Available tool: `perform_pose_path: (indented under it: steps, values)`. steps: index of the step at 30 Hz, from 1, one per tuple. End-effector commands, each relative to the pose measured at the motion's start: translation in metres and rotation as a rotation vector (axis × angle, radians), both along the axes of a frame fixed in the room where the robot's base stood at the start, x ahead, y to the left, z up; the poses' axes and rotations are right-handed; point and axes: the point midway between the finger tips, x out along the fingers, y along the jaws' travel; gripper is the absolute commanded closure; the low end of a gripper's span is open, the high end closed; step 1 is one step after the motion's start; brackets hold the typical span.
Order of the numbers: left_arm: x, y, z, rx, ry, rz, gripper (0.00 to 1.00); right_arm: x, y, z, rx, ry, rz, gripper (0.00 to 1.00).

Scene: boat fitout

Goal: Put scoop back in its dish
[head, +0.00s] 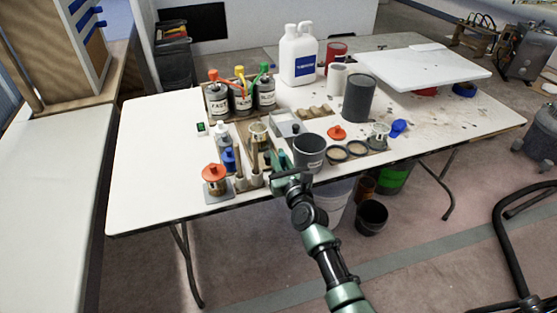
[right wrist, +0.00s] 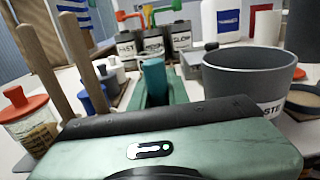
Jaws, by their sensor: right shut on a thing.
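My right gripper (head: 277,163) is at the front edge of the table, just left of a dark grey tub (head: 309,150). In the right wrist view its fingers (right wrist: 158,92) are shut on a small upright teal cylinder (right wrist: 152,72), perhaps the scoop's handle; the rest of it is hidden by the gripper. Two shallow round dishes with tan contents, the left dish (head: 336,154) and the right dish (head: 357,148), stand right of the tub. I cannot tell which is the scoop's dish. A blue object (head: 398,127) lies farther right. My left gripper is not in view.
An orange-lidded jar (head: 215,180) and upright wooden handles (right wrist: 82,60) stand left of the gripper. Several capped grey containers (head: 241,98), a white jug (head: 299,55) and a grey cylinder (head: 359,98) stand behind. The table's right front has free room.

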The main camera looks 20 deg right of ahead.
Motion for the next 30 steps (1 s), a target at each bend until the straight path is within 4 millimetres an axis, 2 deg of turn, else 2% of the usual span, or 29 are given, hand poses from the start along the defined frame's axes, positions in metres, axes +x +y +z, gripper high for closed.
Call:
perform_pose_path:
  steps: [5,6,8,9,21,26,30]
  values:
    - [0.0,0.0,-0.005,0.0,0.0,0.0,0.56,0.0,0.0,-0.004,0.001,-0.001,0.0,1.0]
    - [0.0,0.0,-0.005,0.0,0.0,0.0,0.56,0.0,0.0,-0.004,0.001,0.0,0.0,0.81]
    - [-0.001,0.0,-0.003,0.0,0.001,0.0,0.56,0.0,0.0,-0.003,0.001,0.0,0.0,0.64]
    - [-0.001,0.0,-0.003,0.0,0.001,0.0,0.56,0.0,0.0,-0.003,0.001,0.0,0.0,0.62]
    - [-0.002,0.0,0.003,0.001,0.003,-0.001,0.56,-0.002,0.0,0.002,0.0,0.001,0.0,0.62]
    - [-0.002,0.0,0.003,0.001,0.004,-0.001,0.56,-0.031,0.0,-0.001,0.002,0.003,0.0,0.62]
    - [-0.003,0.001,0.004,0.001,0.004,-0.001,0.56,-0.063,-0.002,-0.001,0.002,0.003,0.0,0.62]
